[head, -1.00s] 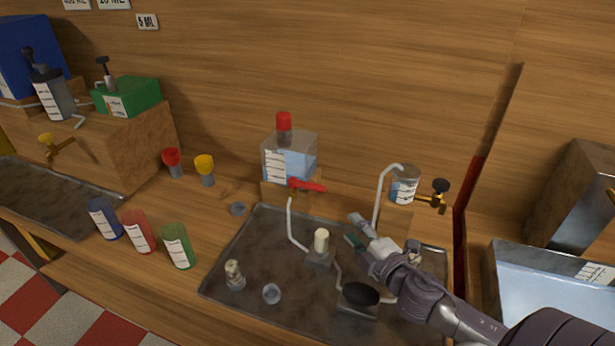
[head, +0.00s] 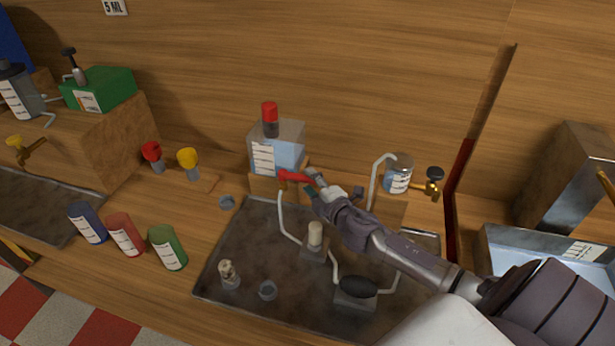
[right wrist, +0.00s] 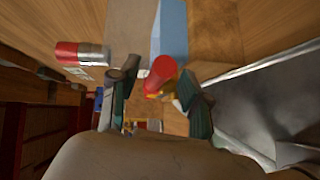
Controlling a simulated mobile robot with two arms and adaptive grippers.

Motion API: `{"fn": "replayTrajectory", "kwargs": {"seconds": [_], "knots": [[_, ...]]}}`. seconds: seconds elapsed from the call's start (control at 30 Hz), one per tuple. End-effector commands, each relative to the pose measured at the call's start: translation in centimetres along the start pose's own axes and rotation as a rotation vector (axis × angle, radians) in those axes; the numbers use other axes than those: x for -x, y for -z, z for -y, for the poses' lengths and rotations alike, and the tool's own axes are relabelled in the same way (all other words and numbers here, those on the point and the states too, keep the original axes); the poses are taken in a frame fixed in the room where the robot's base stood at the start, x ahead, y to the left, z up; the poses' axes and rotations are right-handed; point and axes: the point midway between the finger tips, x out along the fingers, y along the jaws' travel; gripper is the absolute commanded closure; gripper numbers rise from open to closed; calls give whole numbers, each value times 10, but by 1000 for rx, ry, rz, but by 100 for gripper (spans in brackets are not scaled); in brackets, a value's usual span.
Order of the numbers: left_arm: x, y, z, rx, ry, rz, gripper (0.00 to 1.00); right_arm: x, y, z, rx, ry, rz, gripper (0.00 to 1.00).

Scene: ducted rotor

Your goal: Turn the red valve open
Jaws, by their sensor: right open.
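The red valve (head: 292,177) is a red lever handle at the foot of a clear container (head: 281,148) of blue liquid with a red cap. My right gripper (head: 311,186) reaches it from the right, at the handle's end. In the right wrist view, the red handle (right wrist: 162,76) shows between the two spread fingers of my right gripper (right wrist: 158,92). The gripper is open; I cannot tell whether either finger touches the handle. The fingers hide part of the handle's end in the head view. My left gripper is not in view.
A dark metal tray (head: 232,262) lies below the valve, with a bent white tube and small fittings. A second container (head: 398,178) with a black-knobbed brass tap stands to the right. A wooden wall rises behind.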

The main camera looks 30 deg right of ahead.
Motion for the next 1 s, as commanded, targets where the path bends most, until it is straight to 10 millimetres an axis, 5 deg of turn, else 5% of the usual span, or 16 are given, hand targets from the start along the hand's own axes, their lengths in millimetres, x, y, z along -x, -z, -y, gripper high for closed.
{"fn": "replayTrajectory", "kwargs": {"seconds": [0.13,0.5,0.8,1.0], "knots": [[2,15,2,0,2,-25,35,-15,0,0,-1,0,0,52],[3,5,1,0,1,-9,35,-21,0,1,0,1,0,52],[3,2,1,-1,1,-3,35,-20,0,1,0,1,0,100],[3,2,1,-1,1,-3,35,-20,0,1,0,1,0,100]]}}
